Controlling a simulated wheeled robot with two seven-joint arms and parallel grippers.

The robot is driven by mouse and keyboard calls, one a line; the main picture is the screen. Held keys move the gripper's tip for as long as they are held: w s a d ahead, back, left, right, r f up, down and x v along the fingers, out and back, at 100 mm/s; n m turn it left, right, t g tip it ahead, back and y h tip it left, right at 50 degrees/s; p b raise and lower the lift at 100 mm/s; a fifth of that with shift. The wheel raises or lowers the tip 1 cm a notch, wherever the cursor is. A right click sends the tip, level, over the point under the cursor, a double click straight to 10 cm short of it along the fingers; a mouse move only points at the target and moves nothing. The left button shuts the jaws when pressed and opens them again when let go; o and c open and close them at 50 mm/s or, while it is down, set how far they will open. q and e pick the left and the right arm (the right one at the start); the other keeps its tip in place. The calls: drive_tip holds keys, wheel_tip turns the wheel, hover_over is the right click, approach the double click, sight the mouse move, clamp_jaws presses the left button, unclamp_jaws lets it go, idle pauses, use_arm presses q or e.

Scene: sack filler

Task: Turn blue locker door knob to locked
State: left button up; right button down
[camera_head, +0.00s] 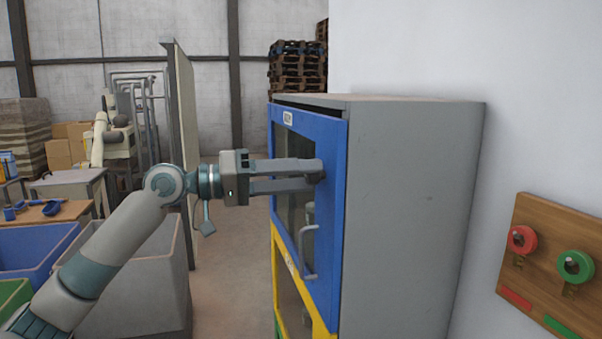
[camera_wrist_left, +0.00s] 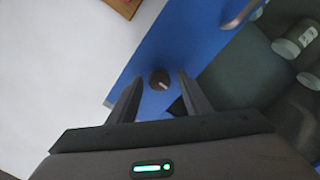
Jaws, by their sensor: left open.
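The blue locker door (camera_head: 332,220) is the upper door of a grey cabinet, with a window and a grey handle (camera_head: 309,262). In the left wrist view the dark round knob (camera_wrist_left: 159,79) with a light mark sits on the blue door frame (camera_wrist_left: 185,45). My left gripper (camera_head: 318,170) reaches the door from the left. In the left wrist view its open fingers (camera_wrist_left: 158,92) stand on either side of the knob, with gaps between. I cannot tell whether they touch the door. In the head view the fingers hide the knob. My right gripper is not in view.
A yellow door (camera_head: 287,262) lies below the blue one. A wooden board (camera_head: 545,255) with a red and a green ring hangs on the wall at right. Grey and blue bins (camera_head: 35,248) stand at left. Bottles or jars (camera_wrist_left: 287,47) show behind the window.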

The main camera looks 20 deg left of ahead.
use_arm(q)
drive_tip(key=shift+c, duration=0.7)
drive_tip(key=c, duration=0.9)
